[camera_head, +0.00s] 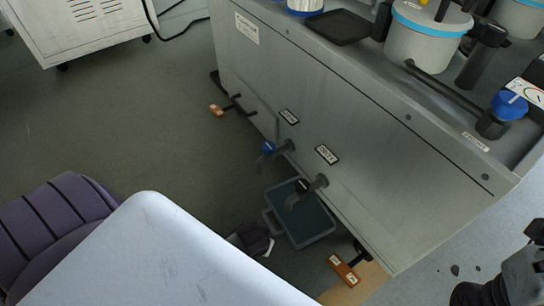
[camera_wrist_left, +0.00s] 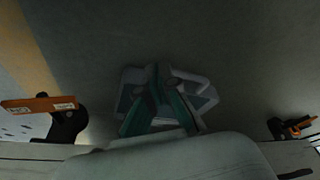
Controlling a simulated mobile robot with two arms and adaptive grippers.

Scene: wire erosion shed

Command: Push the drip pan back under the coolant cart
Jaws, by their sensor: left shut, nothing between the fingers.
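The drip pan (camera_head: 312,222), a shallow blue-grey tray with a lighter rim and a handle on its left side, lies on the floor. Its far part is under the edge of the coolant cart (camera_head: 350,130), and its near part sticks out. My left gripper (camera_head: 265,245) is low, beside the pan's near left edge; I cannot tell whether it touches.
Two taps, one blue (camera_head: 269,148) and one black (camera_head: 304,187), jut from the cart above the pan. Orange-tagged pedals (camera_head: 343,269) (camera_head: 217,110) stick out at the cart's base. A white cabinet (camera_head: 85,30) stands at upper left. Open floor lies left of the pan.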

